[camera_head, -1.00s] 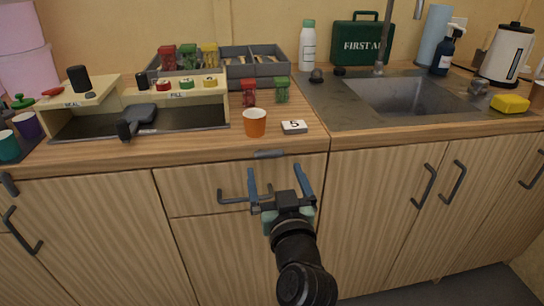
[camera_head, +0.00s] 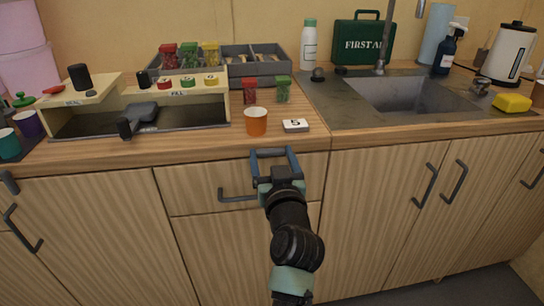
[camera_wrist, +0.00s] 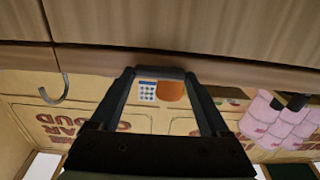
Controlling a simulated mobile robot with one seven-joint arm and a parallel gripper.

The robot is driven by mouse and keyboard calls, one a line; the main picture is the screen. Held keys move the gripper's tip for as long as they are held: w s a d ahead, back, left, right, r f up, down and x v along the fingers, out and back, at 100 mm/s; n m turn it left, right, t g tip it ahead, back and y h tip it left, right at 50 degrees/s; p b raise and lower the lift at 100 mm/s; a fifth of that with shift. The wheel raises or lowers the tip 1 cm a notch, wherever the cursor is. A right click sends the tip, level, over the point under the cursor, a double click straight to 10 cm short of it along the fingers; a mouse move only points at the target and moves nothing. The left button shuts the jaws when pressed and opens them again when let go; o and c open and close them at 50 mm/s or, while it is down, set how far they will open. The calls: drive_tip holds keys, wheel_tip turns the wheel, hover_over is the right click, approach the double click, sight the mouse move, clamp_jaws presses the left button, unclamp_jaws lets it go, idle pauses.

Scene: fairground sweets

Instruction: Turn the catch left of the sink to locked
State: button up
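The catch left of the sink is a short grey bar (camera_head: 274,153) lying horizontal at the top of the drawer front (camera_head: 228,185), just under the worktop edge. My gripper (camera_head: 275,154) is at it, with one blue finger at each end of the bar. In the wrist view the fingers (camera_wrist: 160,78) stand apart and the grey bar (camera_wrist: 160,72) spans between their tips. I cannot tell whether the fingertips touch it. No lock marking is readable. The sink (camera_head: 410,95) is in the worktop to the right.
Red and green jars (camera_head: 283,90) stand further back. The air before the cabinets is free.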

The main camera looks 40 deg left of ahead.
drive_tip(key=c, duration=0.5)
drive_tip(key=shift+c, duration=0.2)
drive_tip(key=shift+f+m, duration=0.1)
drive_tip(key=shift+m, duration=0.2)
drive_tip(key=m+p, duration=0.1)
drive_tip(key=m, duration=0.2)
drive_tip(key=f+m, duration=0.1)
drive_tip(key=m, duration=0.2)
drive_tip(key=shift+p, duration=0.35)
drive_tip(key=m, duration=0.2)
drive_tip(key=m+p, duration=0.2)
drive_tip(key=m, duration=0.1)
drive_tip(key=shift+s+a+f+m, duration=0.15)
drive_tip(key=shift+s+f+m, duration=0.05)
drive_tip(key=shift+f+m, duration=0.1)
drive_tip(key=m, duration=0.2)
drive_tip(key=m+p, duration=0.2)
drive_tip(key=m, duration=0.1)
drive_tip(key=shift+s+a+f+m, duration=0.3)
drive_tip(key=shift+m, duration=0.3)
drive_tip(key=o, duration=1.2)
